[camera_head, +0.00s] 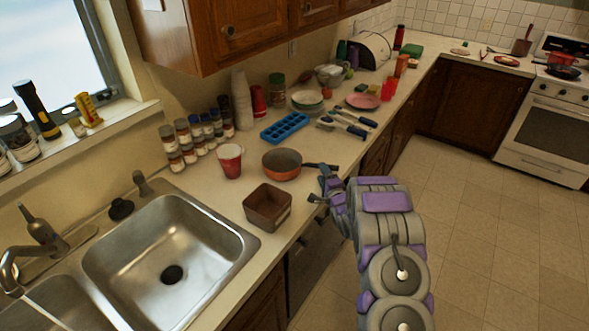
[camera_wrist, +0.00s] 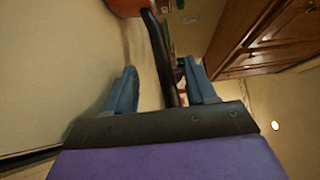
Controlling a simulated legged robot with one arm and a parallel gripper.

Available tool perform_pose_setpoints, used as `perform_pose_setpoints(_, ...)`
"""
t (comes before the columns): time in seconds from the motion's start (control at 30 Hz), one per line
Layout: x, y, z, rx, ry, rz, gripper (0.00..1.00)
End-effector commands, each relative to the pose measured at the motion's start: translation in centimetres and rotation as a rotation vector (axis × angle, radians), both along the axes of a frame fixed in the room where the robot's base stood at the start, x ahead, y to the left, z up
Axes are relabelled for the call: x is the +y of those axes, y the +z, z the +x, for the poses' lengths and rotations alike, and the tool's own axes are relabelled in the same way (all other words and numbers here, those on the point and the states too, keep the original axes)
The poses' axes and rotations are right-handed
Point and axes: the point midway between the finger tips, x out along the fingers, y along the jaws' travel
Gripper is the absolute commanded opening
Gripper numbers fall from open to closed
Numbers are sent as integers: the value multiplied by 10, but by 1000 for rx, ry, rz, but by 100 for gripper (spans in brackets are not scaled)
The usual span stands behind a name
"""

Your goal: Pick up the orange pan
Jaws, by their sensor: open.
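The orange pan (camera_head: 282,164) sits on the counter behind the brown square container, its dark handle (camera_head: 318,166) pointing right toward the counter's front edge. My gripper (camera_head: 318,187) is at the counter edge by the handle's end. In the wrist view the pan (camera_wrist: 128,5) is cut off at the top, and its black handle (camera_wrist: 160,55) runs down between the two blue fingers of my gripper (camera_wrist: 163,92). The fingers are open, with gaps to the handle on both sides. Whether the handle touches the palm is unclear.
A brown square container (camera_head: 267,207) stands in front of the pan. A red cup (camera_head: 229,160) is left of it, and a blue ice tray (camera_head: 284,127) is behind. The steel sink (camera_head: 170,260) is at the left. Floor to the right is clear.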

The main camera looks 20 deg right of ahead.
Motion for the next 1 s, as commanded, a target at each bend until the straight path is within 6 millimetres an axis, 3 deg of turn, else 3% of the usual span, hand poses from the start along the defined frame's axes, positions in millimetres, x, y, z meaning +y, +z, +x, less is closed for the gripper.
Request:
perform_pose_setpoints(0.27, 4, 1, 12, -5, 2, -4, 56)
perform_pose_setpoints(0.6, 0, -3, 49, -1, 1, 0, 56)
perform_pose_setpoints(0.9, 1, -1, 54, -1, 0, -1, 56)
perform_pose_setpoints(1.0, 2, 0, 54, -1, 0, -2, 47)
